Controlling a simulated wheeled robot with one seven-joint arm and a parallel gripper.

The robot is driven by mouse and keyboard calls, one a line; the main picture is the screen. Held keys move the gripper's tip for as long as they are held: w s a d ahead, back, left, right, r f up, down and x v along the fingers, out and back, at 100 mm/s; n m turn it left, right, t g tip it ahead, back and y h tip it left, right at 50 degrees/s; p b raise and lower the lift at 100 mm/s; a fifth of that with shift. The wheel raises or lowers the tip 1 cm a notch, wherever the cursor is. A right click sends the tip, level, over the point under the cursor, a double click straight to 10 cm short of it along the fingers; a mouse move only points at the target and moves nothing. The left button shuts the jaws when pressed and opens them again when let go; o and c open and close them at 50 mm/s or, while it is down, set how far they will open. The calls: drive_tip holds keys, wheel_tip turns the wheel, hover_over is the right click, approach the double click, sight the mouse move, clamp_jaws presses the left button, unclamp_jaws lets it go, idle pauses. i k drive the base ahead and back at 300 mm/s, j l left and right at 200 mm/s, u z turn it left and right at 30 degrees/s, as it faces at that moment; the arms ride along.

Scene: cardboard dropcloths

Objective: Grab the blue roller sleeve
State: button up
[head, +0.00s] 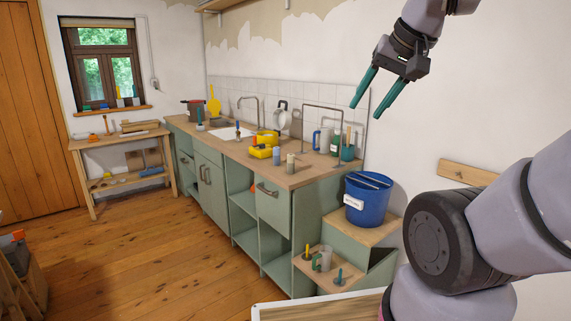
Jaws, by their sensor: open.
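A small upright blue-grey cylinder (276,155), which looks like the blue roller sleeve, stands on the wooden counter near its front edge. A similar beige cylinder (290,163) stands just to its right, closer to the front. My gripper (367,111) hangs at the upper right, its two teal fingers apart and nothing between them. It is well away from the blue-grey cylinder, above and to the right of it in the picture.
Yellow items (263,146) lie just left of the cylinders. A tap, jugs and a teal cup (347,153) stand behind and right. A blue bucket (367,200) stands on a step unit beside the counter. The wooden floor (150,250) in front is mostly clear.

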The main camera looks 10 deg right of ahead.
sight(277, 150)
drive_tip(key=i+j, duration=0.45)
drive_tip(key=i+j+z, duration=0.15)
drive_tip(key=i+j, duration=0.75)
drive_tip(key=j, duration=0.2)
drive_tip(key=i+j+z, duration=0.1)
drive_tip(key=i+j, duration=0.35)
drive_tip(key=j, duration=0.15)
